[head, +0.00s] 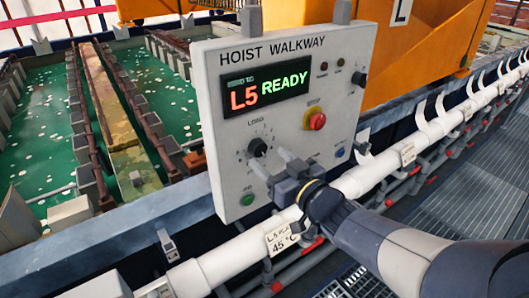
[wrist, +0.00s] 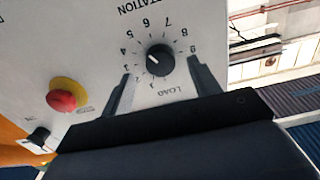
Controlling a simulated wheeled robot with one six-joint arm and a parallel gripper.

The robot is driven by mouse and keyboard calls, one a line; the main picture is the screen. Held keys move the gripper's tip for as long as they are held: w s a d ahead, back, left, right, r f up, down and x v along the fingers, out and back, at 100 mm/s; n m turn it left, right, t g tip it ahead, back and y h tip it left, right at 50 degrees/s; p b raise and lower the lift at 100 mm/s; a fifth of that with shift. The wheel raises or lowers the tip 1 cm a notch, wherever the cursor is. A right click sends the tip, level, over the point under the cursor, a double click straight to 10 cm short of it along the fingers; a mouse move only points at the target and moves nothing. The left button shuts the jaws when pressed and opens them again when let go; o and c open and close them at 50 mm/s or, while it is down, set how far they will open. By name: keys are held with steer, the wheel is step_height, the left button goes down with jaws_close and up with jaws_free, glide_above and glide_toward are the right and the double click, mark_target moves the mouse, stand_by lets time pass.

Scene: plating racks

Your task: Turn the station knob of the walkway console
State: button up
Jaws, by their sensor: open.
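The walkway console (head: 345,100) is a light grey panel headed HOIST WALKWAY, its display (head: 268,90) reading L5 READY. The black round station knob (head: 257,147) sits at its lower left on a numbered dial. In the wrist view the knob (wrist: 160,59) appears upside down, its white mark pointing towards about 4 or 5. My gripper (head: 268,159) is open close to the panel, just below and right of the knob. In the wrist view my gripper's fingers (wrist: 159,75) stand on either side of the knob, with gaps; I see no contact.
A red button on yellow (head: 315,121), a blue button (head: 340,152), a green button (head: 247,200) and a black side switch (head: 359,79) are on the console. A white pipe (head: 365,178) runs below. Green tanks (head: 40,130) lie behind left.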

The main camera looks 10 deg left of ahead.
mark_target(261, 151)
steer(key=shift+x, duration=1.6)
steer(key=shift+c, duration=0.4)
steer(key=c, duration=0.9)
